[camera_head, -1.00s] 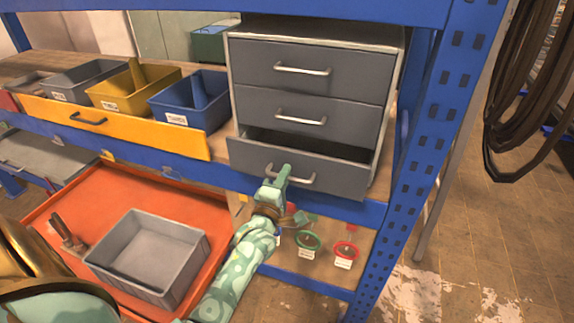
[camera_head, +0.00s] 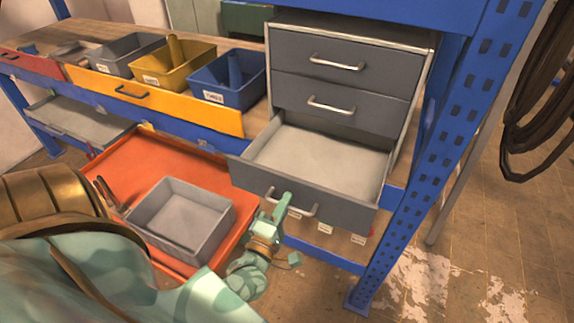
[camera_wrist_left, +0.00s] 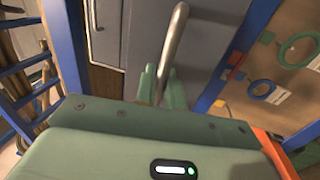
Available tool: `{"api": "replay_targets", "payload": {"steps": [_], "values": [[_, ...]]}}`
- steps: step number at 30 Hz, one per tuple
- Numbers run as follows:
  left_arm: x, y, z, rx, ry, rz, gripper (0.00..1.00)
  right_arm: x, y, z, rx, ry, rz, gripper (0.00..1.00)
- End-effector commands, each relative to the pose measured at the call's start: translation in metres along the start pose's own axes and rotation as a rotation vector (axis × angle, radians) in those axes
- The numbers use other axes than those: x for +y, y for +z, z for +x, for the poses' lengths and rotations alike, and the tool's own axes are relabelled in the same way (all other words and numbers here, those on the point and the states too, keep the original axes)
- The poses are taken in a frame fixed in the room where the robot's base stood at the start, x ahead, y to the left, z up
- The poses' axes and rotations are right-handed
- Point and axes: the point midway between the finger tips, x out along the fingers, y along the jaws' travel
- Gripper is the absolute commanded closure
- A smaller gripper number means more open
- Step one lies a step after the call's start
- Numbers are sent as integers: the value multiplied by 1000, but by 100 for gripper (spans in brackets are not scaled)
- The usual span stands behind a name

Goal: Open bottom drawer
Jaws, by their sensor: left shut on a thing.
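The grey drawer cabinet (camera_head: 345,40) stands on the blue-framed bench. Its bottom drawer (camera_head: 240,176) is pulled well out, and its empty pale inside shows. The top drawer (camera_head: 319,65) and middle drawer (camera_head: 300,99) are closed. My left gripper (camera_head: 281,205) is at the bottom drawer's front, shut on its silver handle (camera_head: 305,209) near the left end. In the left wrist view the green fingers (camera_wrist_left: 162,88) close around the handle bar (camera_wrist_left: 174,42). My right gripper is not in view.
A grey bin (camera_head: 226,231) sits on an orange tray (camera_head: 150,152) below and left of the drawer. Blue (camera_head: 253,87), yellow (camera_head: 202,70) and grey bins stand left of the cabinet. A blue upright post (camera_head: 440,170) stands close on the right.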

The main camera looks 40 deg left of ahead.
Motion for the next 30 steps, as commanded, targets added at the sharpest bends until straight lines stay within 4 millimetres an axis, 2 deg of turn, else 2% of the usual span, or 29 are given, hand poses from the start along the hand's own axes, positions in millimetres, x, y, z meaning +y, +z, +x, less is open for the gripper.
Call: {"api": "replay_targets", "payload": {"steps": [6, 7, 15, 18, 23, 30], "values": [[-2, 0, 0, -2, -4, 1, 100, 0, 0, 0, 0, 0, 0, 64], [-2, 0, 0, -2, -4, 1, 84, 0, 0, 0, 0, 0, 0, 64], [-1, 0, -1, -1, -2, 0, 84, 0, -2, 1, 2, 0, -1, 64], [-2, 0, -7, -1, -3, 1, 84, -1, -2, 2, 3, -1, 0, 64], [-4, 0, -37, -2, -6, -1, 84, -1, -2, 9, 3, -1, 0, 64], [-5, 0, -104, -2, -7, 1, 84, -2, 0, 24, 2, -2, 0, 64]]}}
